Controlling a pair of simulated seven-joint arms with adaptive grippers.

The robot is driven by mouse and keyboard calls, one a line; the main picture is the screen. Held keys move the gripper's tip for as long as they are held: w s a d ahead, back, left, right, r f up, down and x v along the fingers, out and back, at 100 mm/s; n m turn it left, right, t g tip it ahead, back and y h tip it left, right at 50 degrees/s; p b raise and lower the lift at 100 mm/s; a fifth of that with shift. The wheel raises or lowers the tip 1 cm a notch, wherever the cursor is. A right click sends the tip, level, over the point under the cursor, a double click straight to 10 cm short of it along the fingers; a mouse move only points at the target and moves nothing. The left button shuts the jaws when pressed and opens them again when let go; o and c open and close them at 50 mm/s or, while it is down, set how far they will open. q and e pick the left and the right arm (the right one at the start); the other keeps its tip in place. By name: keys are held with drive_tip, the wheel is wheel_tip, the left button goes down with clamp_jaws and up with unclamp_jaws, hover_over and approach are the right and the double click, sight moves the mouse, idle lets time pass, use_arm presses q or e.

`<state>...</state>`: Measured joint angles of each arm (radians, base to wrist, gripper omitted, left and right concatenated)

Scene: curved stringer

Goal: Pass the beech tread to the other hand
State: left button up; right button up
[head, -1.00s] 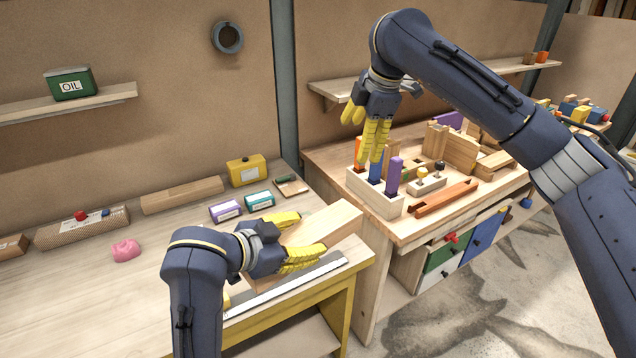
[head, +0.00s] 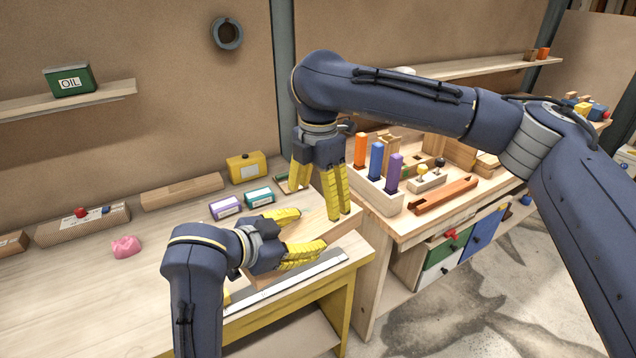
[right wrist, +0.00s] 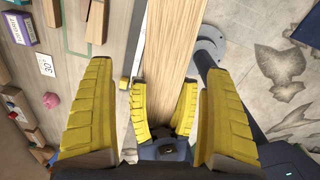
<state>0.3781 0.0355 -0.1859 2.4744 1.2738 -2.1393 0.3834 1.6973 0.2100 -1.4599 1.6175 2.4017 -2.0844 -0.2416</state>
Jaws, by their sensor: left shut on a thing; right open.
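The beech tread is a pale wooden board (head: 340,224). My left gripper (head: 306,232) is shut on its near end, above the front edge of the left bench. The free end sticks out to the right. My right gripper (head: 318,204) points down, open, over that free end. In the right wrist view the tread (right wrist: 178,45) runs up the middle between my right gripper's wide-apart yellow fingers (right wrist: 160,115), with gaps on both sides. My left gripper's fingers (right wrist: 165,108) show lower in that view, one on each side of the tread.
A metal ruler (head: 290,283) lies along the left bench's front edge. A purple box (head: 226,208), a teal box (head: 259,197) and a yellow case (head: 246,168) stand behind. On the right bench, a block with orange, blue and purple pieces (head: 380,203) is close to my right gripper.

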sight(317, 217)
drive_tip(key=shift+f, duration=3.95)
use_arm(q)
drive_tip(key=shift+s+d, duration=0.15)
drive_tip(key=shift+d, duration=0.1)
use_arm(e)
drive_tip(key=shift+w+a+r, duration=0.1)
drive_tip(key=shift+a, duration=0.05)
drive_tip(key=c, duration=1.5)
use_arm(q)
drive_tip(key=o, duration=1.3)
use_arm(e)
drive_tip(key=shift+c, duration=0.8)
use_arm(q)
drive_tip(key=o, duration=0.4)
drive_tip(key=shift+a, duration=0.1)
drive_tip(key=shift+c, duration=0.2)
drive_tip(key=shift+r, duration=0.15)
